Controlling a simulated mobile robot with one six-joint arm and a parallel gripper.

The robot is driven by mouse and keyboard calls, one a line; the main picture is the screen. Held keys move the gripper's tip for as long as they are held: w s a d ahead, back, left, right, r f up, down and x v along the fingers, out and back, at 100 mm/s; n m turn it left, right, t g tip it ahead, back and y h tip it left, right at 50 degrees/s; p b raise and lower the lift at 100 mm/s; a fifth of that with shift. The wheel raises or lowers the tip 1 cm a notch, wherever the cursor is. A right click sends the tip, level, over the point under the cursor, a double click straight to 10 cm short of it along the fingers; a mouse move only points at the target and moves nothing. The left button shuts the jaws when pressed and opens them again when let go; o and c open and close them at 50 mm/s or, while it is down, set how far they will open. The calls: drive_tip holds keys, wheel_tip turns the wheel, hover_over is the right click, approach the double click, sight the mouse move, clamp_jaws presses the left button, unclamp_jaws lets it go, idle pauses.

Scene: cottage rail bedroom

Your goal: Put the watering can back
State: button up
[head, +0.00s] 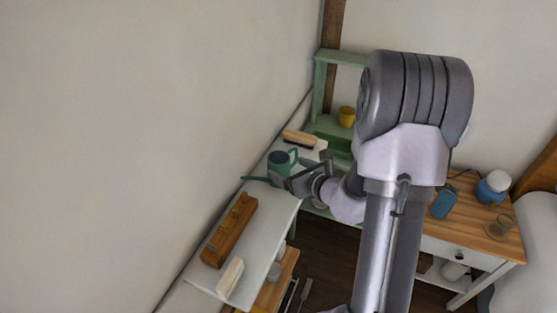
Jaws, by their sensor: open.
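The green watering can (281,162) stands on the white shelf board (284,205) along the left wall, with its spout pointing left. My gripper (301,172) is at the can's right side, close to its handle. The jaws are open, and the frame is too small to tell whether they touch the can. My arm covers the area to the right of the can.
A wooden rail or block (230,230) and a cream block (230,278) lie nearer on the board; a brush (299,138) lies beyond the can. A green shelf (320,85) holds a yellow cup (346,116). A desk (466,222) stands right.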

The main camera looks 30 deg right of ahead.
drive_tip(key=s, duration=0.1)
drive_tip(key=s+r, duration=0.2)
drive_tip(key=shift+s+a+r, duration=0.1)
drive_tip(key=shift+s+a, duration=0.1)
drive_tip(key=shift+a, duration=0.15)
drive_tip(key=s+a+r+n+g+y, duration=0.2)
drive_tip(key=s+a+r+n+y, duration=0.1)
drive_tip(key=a+n, duration=0.4)
drive_tip(key=s+a+r+n+g+y, duration=0.2)
drive_tip(key=a+r+n, duration=0.2)
drive_tip(key=a, duration=0.4)
drive_tip(key=s+a+r+n+g+y, duration=0.2)
drive_tip(key=s+a+r+n+y, duration=0.1)
drive_tip(key=a+n, duration=0.4)
drive_tip(key=s+a+r+n+g+h, duration=0.1)
drive_tip(key=s+a+n+g+h, duration=0.15)
drive_tip(key=s+a+n, duration=0.35)
drive_tip(key=s+d+r+n+h, duration=0.2)
drive_tip(key=s+d+n+h, duration=0.2)
drive_tip(key=s+d+n, duration=0.2)
drive_tip(key=shift+s+d+r+n+t, duration=0.25)
drive_tip(key=shift+s+r+n+t, duration=0.15)
drive_tip(key=shift+s, duration=0.3)
drive_tip(key=shift+h, duration=0.25)
